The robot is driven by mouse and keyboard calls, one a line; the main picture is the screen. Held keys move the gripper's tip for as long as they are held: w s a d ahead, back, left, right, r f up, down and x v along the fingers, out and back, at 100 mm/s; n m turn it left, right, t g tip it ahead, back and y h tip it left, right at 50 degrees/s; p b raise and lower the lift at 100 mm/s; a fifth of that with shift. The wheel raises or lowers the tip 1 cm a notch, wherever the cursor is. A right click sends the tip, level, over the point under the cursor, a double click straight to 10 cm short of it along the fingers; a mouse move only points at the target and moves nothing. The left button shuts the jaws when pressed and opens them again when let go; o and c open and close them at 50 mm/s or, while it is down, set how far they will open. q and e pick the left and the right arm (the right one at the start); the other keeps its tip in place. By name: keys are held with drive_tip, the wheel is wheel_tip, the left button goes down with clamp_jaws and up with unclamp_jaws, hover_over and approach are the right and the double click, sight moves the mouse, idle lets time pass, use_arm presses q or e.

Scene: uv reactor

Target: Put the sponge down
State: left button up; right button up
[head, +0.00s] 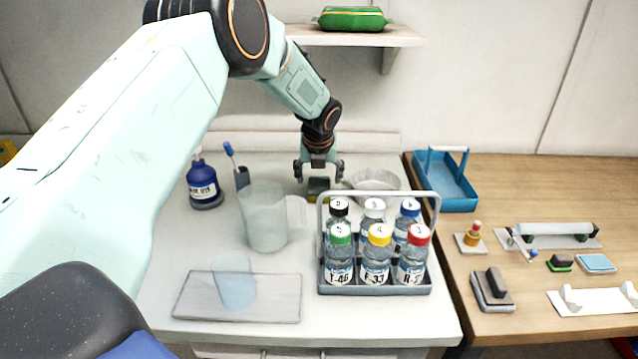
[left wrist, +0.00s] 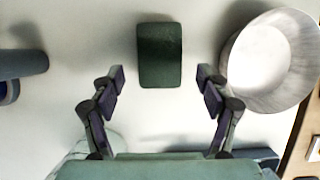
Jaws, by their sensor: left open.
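The sponge (head: 318,186) is a dark green block on the white counter (head: 160,255), behind the bottle rack in the head view. In the left wrist view the sponge (left wrist: 160,55) lies flat, dark green, ahead of and between the fingers. My left gripper (head: 319,172) is open above the sponge, with a finger to each side. In the left wrist view my left gripper (left wrist: 160,82) shows spread fingers with clear space between them and the sponge. My right gripper is not in view.
A round bowl (left wrist: 270,85) stands close to the right of the sponge. A bottle rack (head: 375,289) with several capped bottles stands in front. A clear pitcher (head: 265,220) and a blue bottle (head: 203,187) stand to the left. A blue tray (head: 445,188) stands on the wooden table.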

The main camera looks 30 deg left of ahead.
sight(319, 186)
use_arm(q)
drive_tip(key=v, duration=0.7)
drive_tip(key=shift+r, duration=0.3)
drive_tip(key=shift+s+f, duration=0.1)
drive_tip(key=x, duration=1.2)
drive_tip(key=shift+f+b, duration=0.15)
drive_tip(key=shift+b, duration=0.2)
drive_tip(key=shift+r, duration=0.8)
drive_tip(key=shift+s+d+r, duration=0.1)
drive_tip(key=shift+r, duration=0.05)
